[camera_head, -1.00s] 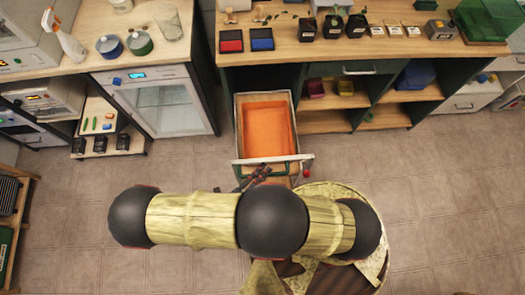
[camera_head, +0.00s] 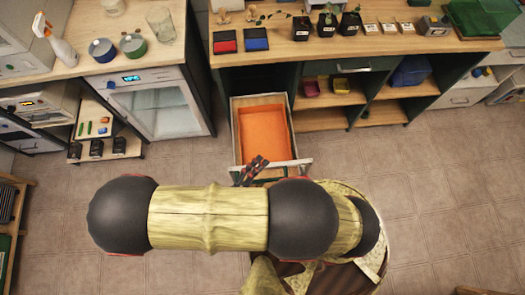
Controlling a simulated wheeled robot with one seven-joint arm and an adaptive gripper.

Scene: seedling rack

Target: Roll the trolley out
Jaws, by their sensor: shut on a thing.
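The trolley (camera_head: 291,122) is a pale-edged box with an orange inside, standing partly out of the dark bay under the wooden bench. Its front edge faces me. My gripper (camera_head: 253,171) is at this front edge, its dark, red-marked fingers shut on the trolley's handle. The exact grip is small and partly hidden by my arm. My arm covers the floor just in front of the trolley.
The bench (camera_head: 400,50) holds pots and trays. Open shelves (camera_head: 320,118) stand right of the trolley. A glass-door cabinet (camera_head: 160,105) and a low rack (camera_head: 105,140) stand to the left. Floor (camera_head: 420,180) is clear at the right.

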